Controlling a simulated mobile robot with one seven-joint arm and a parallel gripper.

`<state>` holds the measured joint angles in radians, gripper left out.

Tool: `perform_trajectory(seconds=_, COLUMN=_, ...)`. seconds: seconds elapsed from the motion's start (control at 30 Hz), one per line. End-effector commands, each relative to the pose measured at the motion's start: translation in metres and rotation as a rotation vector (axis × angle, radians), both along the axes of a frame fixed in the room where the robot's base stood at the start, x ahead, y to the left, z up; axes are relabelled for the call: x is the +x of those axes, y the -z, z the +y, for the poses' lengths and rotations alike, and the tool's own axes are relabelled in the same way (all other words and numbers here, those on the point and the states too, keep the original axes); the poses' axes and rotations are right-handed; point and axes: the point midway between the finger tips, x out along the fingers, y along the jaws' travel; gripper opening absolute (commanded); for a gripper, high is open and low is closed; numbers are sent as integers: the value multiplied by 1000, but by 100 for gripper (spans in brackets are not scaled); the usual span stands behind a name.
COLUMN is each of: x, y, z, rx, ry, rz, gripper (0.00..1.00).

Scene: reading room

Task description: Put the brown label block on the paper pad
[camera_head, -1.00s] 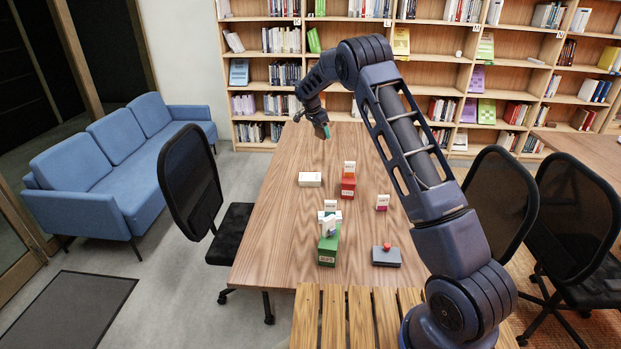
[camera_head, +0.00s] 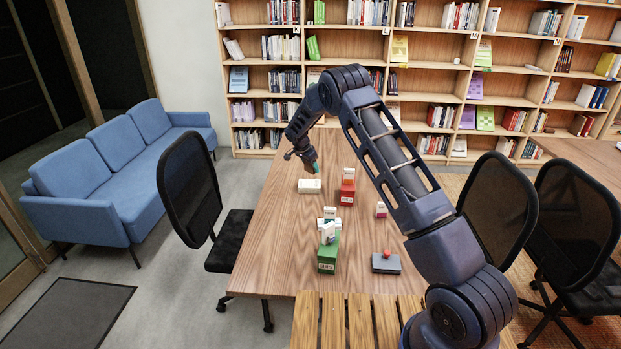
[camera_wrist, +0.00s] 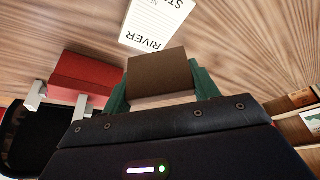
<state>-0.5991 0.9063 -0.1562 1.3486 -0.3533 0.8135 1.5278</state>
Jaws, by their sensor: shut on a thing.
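My gripper (camera_wrist: 160,90) has green fingertips shut on the sides of the brown label block (camera_wrist: 160,70). In the head view my gripper (camera_head: 312,167) is low over the far half of the table, just above the white paper pad (camera_head: 309,187). The block can hardly be made out there. In the wrist view a white slab with black print, seemingly the pad (camera_wrist: 155,22), lies on the wood beyond the block. The block looks apart from it, and its height above the table is hard to tell.
A red box (camera_head: 347,190) with a white card stands right of the pad. The table's left side (camera_head: 275,230) is clear.

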Motion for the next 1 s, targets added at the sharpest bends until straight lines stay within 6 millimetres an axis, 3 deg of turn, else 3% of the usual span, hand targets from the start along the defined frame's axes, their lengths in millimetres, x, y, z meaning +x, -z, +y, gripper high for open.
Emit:
perform_trajectory(seconds=0.33, x=0, y=26, z=0, rx=0, ry=1, rz=0, gripper=37)
perform_trajectory(seconds=0.6, x=0, y=60, z=0, rx=0, ry=1, rz=1, gripper=37)
perform_trajectory(seconds=1.0, x=0, y=64, z=0, rx=0, ry=1, rz=0, gripper=37)
